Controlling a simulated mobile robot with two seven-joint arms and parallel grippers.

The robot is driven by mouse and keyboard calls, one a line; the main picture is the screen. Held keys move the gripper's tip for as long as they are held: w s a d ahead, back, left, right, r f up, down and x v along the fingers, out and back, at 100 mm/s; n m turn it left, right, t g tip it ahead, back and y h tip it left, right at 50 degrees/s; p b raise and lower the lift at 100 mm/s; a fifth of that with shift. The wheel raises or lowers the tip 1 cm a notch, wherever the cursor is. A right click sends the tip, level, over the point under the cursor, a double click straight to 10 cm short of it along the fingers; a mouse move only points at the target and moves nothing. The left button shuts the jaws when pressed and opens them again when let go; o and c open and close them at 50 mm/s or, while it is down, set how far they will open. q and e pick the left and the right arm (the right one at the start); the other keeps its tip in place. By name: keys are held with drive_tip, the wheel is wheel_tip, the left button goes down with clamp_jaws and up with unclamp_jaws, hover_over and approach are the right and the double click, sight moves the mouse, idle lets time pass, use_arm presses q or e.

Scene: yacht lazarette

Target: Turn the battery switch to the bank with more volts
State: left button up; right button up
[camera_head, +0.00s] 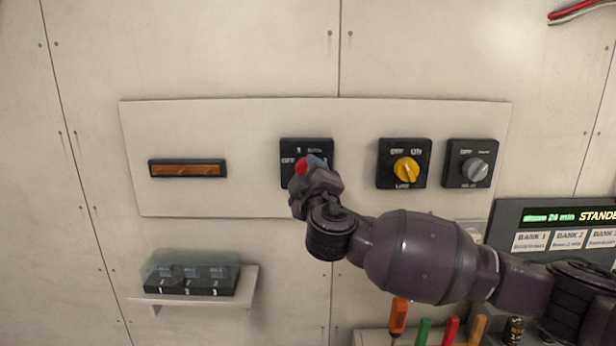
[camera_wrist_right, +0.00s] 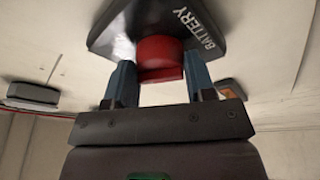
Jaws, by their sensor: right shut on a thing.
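The battery switch (camera_head: 291,150) is a black square plate with a red knob (camera_head: 301,167), on the white wall panel left of the other two switches. My right gripper (camera_head: 308,163) is at this switch and covers much of its plate. In the right wrist view the red knob (camera_wrist_right: 160,55) sits between the two blue fingers of my right gripper (camera_wrist_right: 161,82), which is shut on it. The word BATTERY shows on the plate (camera_wrist_right: 192,20). The knob's exact setting is hidden. My left gripper is not in view.
A yellow-knob switch (camera_head: 405,169) and a grey-knob switch (camera_head: 474,168) are to the right. An amber display (camera_head: 188,169) is at left, unreadable. A display board (camera_head: 552,217) lists banks at right. A shelf (camera_head: 249,283) holds a clear-covered box (camera_head: 192,272). Several colored handles (camera_head: 398,315) stand below my arm.

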use_arm(q)
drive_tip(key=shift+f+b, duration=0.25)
drive_tip(key=shift+b, duration=0.05)
use_arm(e)
drive_tip(key=shift+f+n, duration=0.15)
drive_tip(key=shift+n, duration=0.35)
use_arm(q)
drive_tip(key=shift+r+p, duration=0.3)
drive_tip(key=shift+p, duration=0.15)
use_arm(e)
drive_tip(key=shift+d+n+g+y, duration=0.1)
drive_tip(key=shift+n+g+y, duration=0.4)
drive_tip(key=shift+n, duration=1.6)
drive_tip(key=shift+n+g+y, duration=0.1)
drive_tip(key=shift+n+g, duration=0.7)
drive_tip(key=shift+n, duration=1.3)
drive_tip(key=o, duration=0.9)
drive_tip(key=shift+r, duration=0.2)
use_arm(q)
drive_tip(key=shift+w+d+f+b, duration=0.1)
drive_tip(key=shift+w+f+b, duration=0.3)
drive_tip(key=shift+b, duration=0.7)
use_arm(e)
drive_tip(key=v, duration=1.1)
